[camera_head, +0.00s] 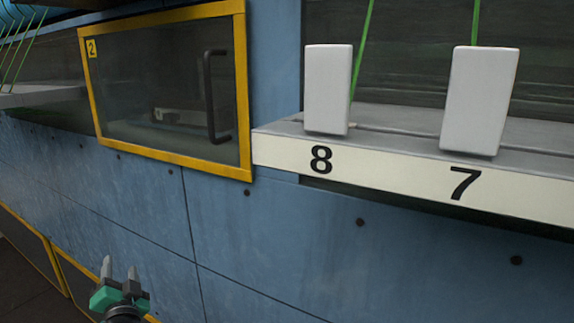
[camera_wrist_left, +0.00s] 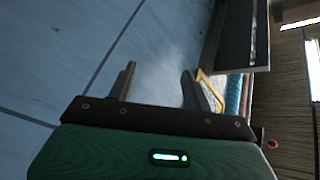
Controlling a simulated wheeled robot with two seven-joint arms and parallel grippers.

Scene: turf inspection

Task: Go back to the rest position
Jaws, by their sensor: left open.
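My left gripper (camera_head: 119,275) is at the lower left of the head view, with its two grey fingers apart and pointing up in the picture. Nothing is between them. In the left wrist view the left gripper (camera_wrist_left: 157,90) also shows open and empty, with the blue panelled wall (camera_wrist_left: 60,50) beyond the fingers. The gripper is in front of the blue wall (camera_head: 225,235), below the yellow-framed door; the exact gap to the wall is hard to tell. My right gripper is in neither view.
A yellow-framed glass door (camera_head: 160,165) marked 2, with a black handle (camera_head: 214,97), is shut at the upper left. A shelf (camera_head: 400,180) numbered 8 and 7 juts out at the right, bearing two white blocks (camera_head: 327,90) (camera_head: 480,100). Open wall lies below it.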

